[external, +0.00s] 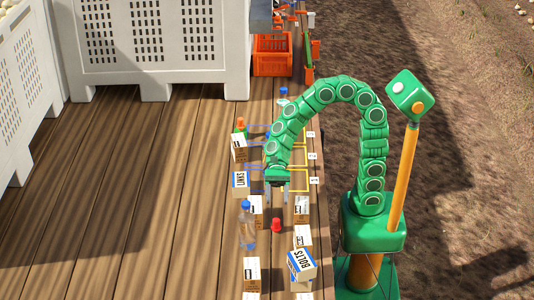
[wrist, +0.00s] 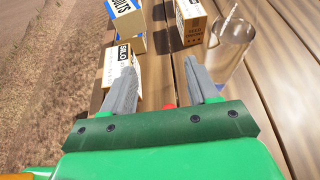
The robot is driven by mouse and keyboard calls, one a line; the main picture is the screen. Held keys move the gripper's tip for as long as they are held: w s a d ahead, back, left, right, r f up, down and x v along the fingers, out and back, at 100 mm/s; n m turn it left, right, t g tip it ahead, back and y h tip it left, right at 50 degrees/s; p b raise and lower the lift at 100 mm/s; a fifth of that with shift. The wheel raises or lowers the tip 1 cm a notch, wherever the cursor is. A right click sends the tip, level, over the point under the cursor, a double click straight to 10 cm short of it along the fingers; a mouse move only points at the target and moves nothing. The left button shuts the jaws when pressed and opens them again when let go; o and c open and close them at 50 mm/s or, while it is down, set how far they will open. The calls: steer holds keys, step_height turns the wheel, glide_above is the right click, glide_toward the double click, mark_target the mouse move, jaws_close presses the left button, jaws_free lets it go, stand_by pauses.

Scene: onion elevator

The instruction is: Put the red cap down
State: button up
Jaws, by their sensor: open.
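The red cap (external: 276,225) stands on the wooden deck in the external view, apart from the boxes around it. My gripper (external: 277,188) is above the deck, pointing down, slightly farther back than the cap in that picture. In the wrist view its two grey fingers (wrist: 163,82) are spread with nothing held between their tips. A small red patch (wrist: 169,106) shows low between them, just above the green gripper edge; most of it is hidden.
A clear bottle (external: 247,226) stands left of the cap. Small cartons (external: 301,208) and a BOLTS box (external: 301,265) stand on the right. A transparent vessel (wrist: 229,44) is close to the right finger. An orange crate (external: 272,56) is far back.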

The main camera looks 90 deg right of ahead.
mark_target(276, 220)
steer(key=shift+s+a+f+n+h, duration=0.15)
steer(key=shift+f+n+h, duration=1.1)
steer(key=shift+n+h, duration=1.35)
steer(key=shift+s+a+f+n+h, duration=0.15)
steer(key=shift+f+n+h, duration=1.45)
steer(key=shift+n, duration=1.75)
steer(key=shift+s+a+f+n+h, duration=0.15)
steer(key=shift+f+n+h, duration=0.8)
steer(key=shift+n+h, duration=1.8)
steer(key=shift+y, duration=0.25)
steer(key=shift+w+f, duration=0.25)
steer(key=shift+f, duration=1.05)
steer(key=shift+w+f, duration=0.25)
steer(key=shift+f, duration=1.05)
jaws_close()
